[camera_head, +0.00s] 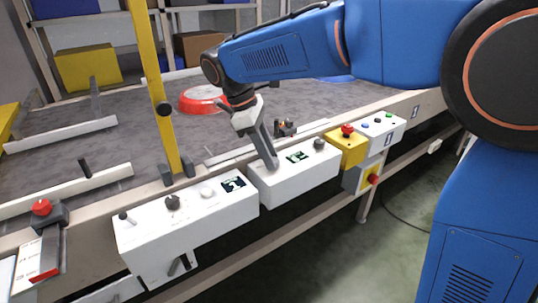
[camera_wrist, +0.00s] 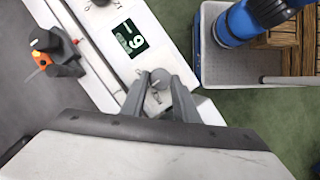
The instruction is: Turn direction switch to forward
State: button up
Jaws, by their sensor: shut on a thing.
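My gripper (camera_head: 273,164) reaches down to the left end of the right-hand white control box (camera_head: 290,186). In the wrist view, my gripper's two grey fingers (camera_wrist: 159,85) stand on either side of a grey rotary knob (camera_wrist: 159,76) and are shut on it. In the head view this knob is hidden behind the fingers. I cannot read any label that names it as the direction switch, and its pointer direction is not clear. A small dark display with light characters (camera_wrist: 131,38) is beside the knob. Another dark knob (camera_head: 319,144) is at the box's right end.
A second white control box (camera_head: 185,228) with knobs stands close on the left. A yellow box with a red button (camera_head: 347,146) and a white button box (camera_head: 384,131) are on the right. A red round pan (camera_head: 203,99) lies on the grey conveyor belt behind. A yellow post (camera_head: 157,90) rises at the left.

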jog(key=m, duration=0.1)
jog(key=m+g, duration=0.1)
jog(key=m, duration=0.2)
jog(key=shift+w+d+m+g+y, duration=0.1)
jog(key=shift+w+m+g+y, duration=0.15)
jog(key=shift+m+g+y, duration=0.05)
jog(key=shift+w+d+m+g+y, duration=0.1)
jog(key=shift+m+g+y, duration=0.35)
jog(key=shift+m, duration=1.15)
jog(key=o, duration=1.1)
jog(key=shift+c, duration=0.2)
